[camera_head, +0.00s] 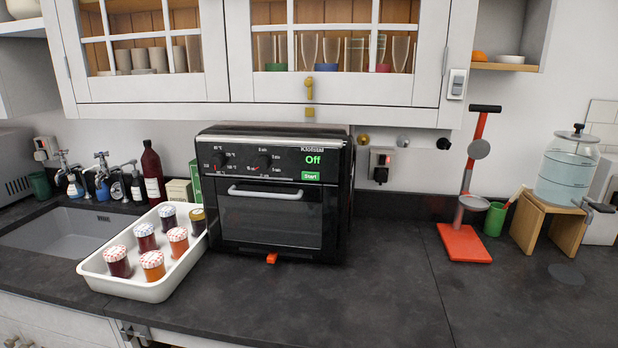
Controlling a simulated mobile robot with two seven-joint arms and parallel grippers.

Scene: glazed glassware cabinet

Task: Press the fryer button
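A black countertop oven-style fryer (272,193) stands on the dark counter, left of the middle, in the head view. Its front panel has dials, a display reading "Off" (313,160) in green, and a small green button marked "Start" (310,176). Its glass door (270,219) with a pale horizontal handle (265,192) is shut. A small orange-red piece (272,258) sits at the foot of its front. Neither of my grippers is in the picture.
A white tray (150,291) of several jars stands close to the fryer's left side, beside a sink (62,232). A glazed cabinet (330,93) hangs above. A red stand (463,243) and a water dispenser (567,172) are at right. The counter (385,290) front right is clear.

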